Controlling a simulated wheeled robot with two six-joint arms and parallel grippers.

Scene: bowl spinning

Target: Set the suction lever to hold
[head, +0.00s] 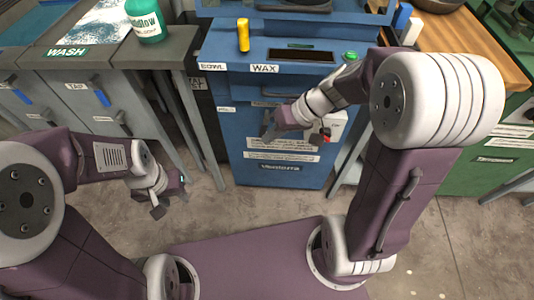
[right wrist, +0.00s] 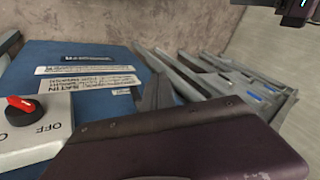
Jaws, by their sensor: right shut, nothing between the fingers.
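I cannot pick out a lever marked suction in either view. The blue cabinet (head: 225,140) has a panel labelled BOWL and WAX on top and white labels on its front. A light switch box (head: 335,124) is on its front, partly behind my right gripper. In the right wrist view the switch box (right wrist: 35,135) shows a red and black knob (right wrist: 22,104) and the word OFF. My right gripper (head: 268,129) is shut and empty before the cabinet front, left of the switch box. My left gripper (head: 160,207) hangs over the floor at left; its jaw gap is unclear.
A yellow cylinder (head: 243,34) and a green button (head: 350,55) are on the cabinet top. A grey bench (head: 150,90) with a WASH label and a green-and-white tub (head: 146,20) stands at left. A wooden-topped green bench (head: 480,50) is at right. Bare floor lies in front.

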